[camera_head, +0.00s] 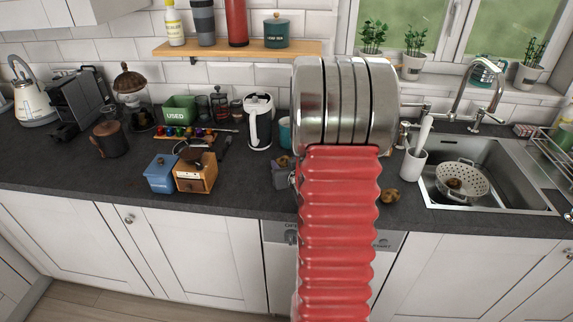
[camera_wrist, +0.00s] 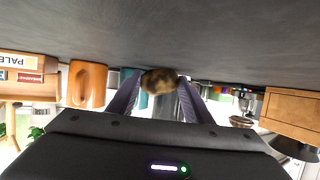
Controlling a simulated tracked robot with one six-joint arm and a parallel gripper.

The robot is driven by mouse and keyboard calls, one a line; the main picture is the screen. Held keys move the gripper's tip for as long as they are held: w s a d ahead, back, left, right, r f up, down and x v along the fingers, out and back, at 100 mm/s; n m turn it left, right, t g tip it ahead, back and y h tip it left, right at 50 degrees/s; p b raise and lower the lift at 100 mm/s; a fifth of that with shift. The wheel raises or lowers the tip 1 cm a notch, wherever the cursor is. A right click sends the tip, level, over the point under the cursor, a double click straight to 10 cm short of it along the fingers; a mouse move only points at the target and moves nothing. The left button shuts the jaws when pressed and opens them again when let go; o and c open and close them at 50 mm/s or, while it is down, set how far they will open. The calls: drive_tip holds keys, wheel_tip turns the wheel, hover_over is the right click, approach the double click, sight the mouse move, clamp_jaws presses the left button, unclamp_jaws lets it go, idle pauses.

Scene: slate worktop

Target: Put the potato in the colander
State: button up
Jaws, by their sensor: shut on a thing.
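My gripper (camera_wrist: 160,88) is shut on a brown, rounded potato (camera_wrist: 160,80) in the wrist view, close to the dark worktop. In the head view my red-sleeved arm hides most of the gripper and the held potato. The grey perforated colander (camera_head: 475,188) stands in the sink at the right, with a brown lump (camera_head: 453,184) inside it. Another brown, potato-like lump (camera_head: 390,195) lies on the worktop just right of my arm.
The sink (camera_head: 428,197) has a tap (camera_head: 480,90) behind it. A white utensil pot (camera_head: 413,163) stands at its left edge. A white kettle (camera_head: 259,125), a wooden grinder (camera_head: 195,176) and a blue box (camera_head: 161,175) stand left of my arm. The front worktop has free room.

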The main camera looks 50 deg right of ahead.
drive_tip(key=shift+s+a+f, duration=0.15)
drive_tip(key=shift+s+f, duration=0.1)
drive_tip(key=shift+f, duration=0.5)
drive_tip(key=shift+c, duration=0.2)
drive_tip(key=o, duration=1.1)
drive_tip(key=shift+f, duration=0.1)
drive_tip(key=shift+c, duration=0.2)
drive_tip(key=shift+w+r, duration=0.1)
drive_tip(key=shift+r, duration=0.3)
drive_tip(key=shift+r+v, duration=0.2)
drive_tip(key=shift+v, duration=1.75)
drive_tip(key=shift+r+v, duration=0.15)
drive_tip(key=shift+v, duration=1.8)
drive_tip(key=shift+r+v, duration=0.2)
drive_tip(key=shift+v, duration=1.7)
drive_tip(key=shift+w, duration=0.15)
